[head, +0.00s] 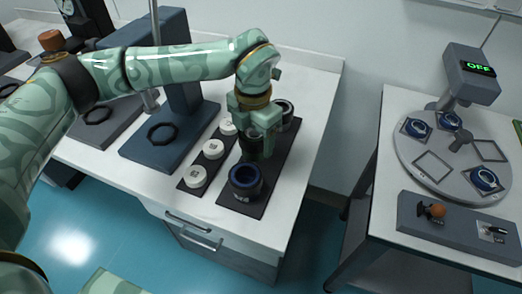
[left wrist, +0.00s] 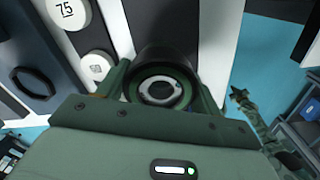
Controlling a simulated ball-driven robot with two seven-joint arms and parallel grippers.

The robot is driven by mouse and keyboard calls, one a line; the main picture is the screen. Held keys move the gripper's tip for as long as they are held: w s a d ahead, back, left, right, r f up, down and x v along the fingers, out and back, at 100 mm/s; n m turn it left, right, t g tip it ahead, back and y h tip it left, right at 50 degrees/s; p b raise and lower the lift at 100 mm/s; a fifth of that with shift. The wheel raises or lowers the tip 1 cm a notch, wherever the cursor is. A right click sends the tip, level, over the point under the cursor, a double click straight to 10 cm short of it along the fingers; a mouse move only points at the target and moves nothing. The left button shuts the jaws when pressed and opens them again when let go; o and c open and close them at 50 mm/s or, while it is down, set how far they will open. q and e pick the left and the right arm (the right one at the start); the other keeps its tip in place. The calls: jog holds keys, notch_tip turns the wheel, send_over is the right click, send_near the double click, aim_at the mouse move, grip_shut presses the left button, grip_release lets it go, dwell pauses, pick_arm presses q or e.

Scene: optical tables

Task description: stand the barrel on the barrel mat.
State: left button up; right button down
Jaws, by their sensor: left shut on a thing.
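My left gripper (head: 256,150) is shut on a dark barrel (left wrist: 160,88) with a green ring around its lens. In the head view the held barrel (head: 250,147) is mostly hidden by the fingers. It hangs over the middle of the black barrel mat (head: 284,157); I cannot tell whether its base touches the mat. A barrel with a blue ring (head: 245,182) stands at the mat's near end. Another dark barrel (head: 285,108) stands at its far end, partly behind the gripper. My right arm (left wrist: 262,122) shows small in the left wrist view; its jaws are unclear.
A dark strip with several white round caps (head: 196,177) lies just left of the mat. A blue-grey stand (head: 172,150) is further left. White bench (head: 300,210) is clear to the right and front. Across a floor gap, another table bears a round plate (head: 455,150) with blue-ringed parts.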

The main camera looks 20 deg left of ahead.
pick_arm(q)
jog(key=shift+w+d+f, duration=0.15)
jog(key=shift+d+f, duration=0.2)
jog(key=shift+f, duration=0.05)
jog(key=f, duration=0.1)
jog(key=f+b, duration=0.1)
jog(key=f, duration=0.1)
jog(key=shift+w+d+f+b, duration=0.15)
jog(key=shift+d+f+b, duration=0.1)
jog(key=shift+f+b, duration=0.15)
jog(key=shift+c, duration=1)
jog(key=o, duration=1.3)
jog(key=shift+c, duration=0.2)
notch_tip(320, 180, up, 12)
jog(key=p, duration=0.3)
jog(key=shift+r, duration=0.1)
jog(key=shift+p, duration=0.3)
